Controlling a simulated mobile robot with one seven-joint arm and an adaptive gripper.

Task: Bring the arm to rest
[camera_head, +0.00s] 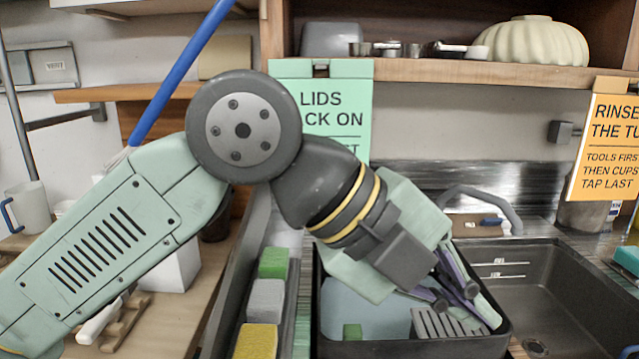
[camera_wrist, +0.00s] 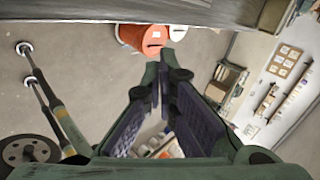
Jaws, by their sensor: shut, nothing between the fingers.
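My arm reaches in from the left in the head view, bent at a high elbow, with its wrist tilted down to the right. My gripper (camera_head: 462,292) is over the right part of a black bin (camera_head: 412,347) beside the sink. The gripper also shows in the wrist view (camera_wrist: 167,68), with its fingertips together and nothing held between them. The gripper and wrist hide part of the bin's inside and back rim. Whether the fingers touch anything in the bin I cannot tell.
The sink (camera_head: 545,300) and its grey faucet (camera_head: 490,197) lie right of the bin. Sponges (camera_head: 265,300) fill a narrow tray to its left. A green sign (camera_head: 330,115) hangs behind my wrist, under a shelf (camera_head: 440,71). In the wrist view, an orange bucket (camera_wrist: 147,38) stands on the floor.

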